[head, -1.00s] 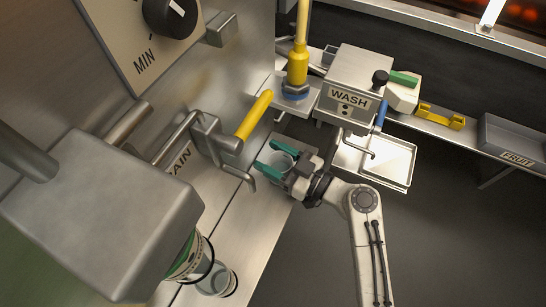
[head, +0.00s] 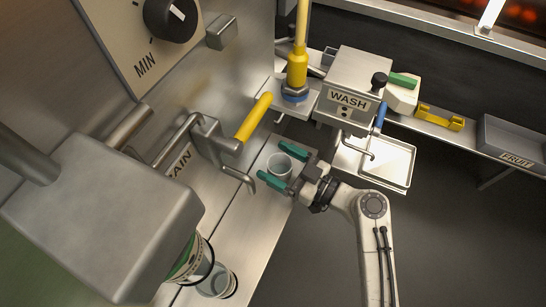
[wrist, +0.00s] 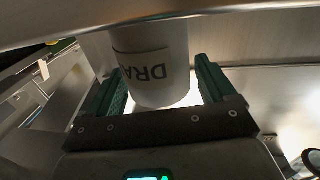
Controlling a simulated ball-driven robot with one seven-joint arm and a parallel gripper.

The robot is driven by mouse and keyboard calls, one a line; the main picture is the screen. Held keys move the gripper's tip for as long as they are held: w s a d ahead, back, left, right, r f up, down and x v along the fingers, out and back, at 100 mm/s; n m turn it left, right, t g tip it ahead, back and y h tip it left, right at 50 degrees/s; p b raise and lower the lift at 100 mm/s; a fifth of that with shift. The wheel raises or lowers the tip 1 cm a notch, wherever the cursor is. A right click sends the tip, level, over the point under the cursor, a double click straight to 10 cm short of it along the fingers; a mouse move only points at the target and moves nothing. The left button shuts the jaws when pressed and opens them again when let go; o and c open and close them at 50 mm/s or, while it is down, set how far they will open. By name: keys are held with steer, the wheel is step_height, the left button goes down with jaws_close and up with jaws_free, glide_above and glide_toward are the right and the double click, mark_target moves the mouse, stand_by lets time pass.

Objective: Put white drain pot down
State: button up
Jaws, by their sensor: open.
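In the wrist view my fingers (wrist: 160,85) reach up both sides of the pot's lower part.
The tap's yellow handle (head: 254,116) and bent spout (head: 241,179) are close left of the pot. The WASH box (head: 352,90) and a pale tray (head: 398,163) are beyond it. A clear cup (head: 216,281) stands near the front. Bare counter (head: 246,222) lies between.

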steer(key=v, duration=1)
steer(key=shift+p, duration=0.45)
steer(key=shift+s+d, duration=0.1)
steer(key=s+d+f+m+g+h, duration=0.55)
steer(key=s+d+f+h, duration=0.3)
steer(key=s+f, duration=0.25)
steer(key=s+d+r+m+g+h, duration=0.1)
steer(key=s+d+r+m+h, duration=0.1)
steer(key=s+d+m+h, duration=0.5)
steer(key=s+d, duration=0.3)
steer(key=d, duration=0.1)
steer(key=shift+s+d+m+g+h, duration=0.15)
steer(key=shift+d+m+g+h, duration=0.05)
steer(key=shift+m+g+h, duration=0.15)
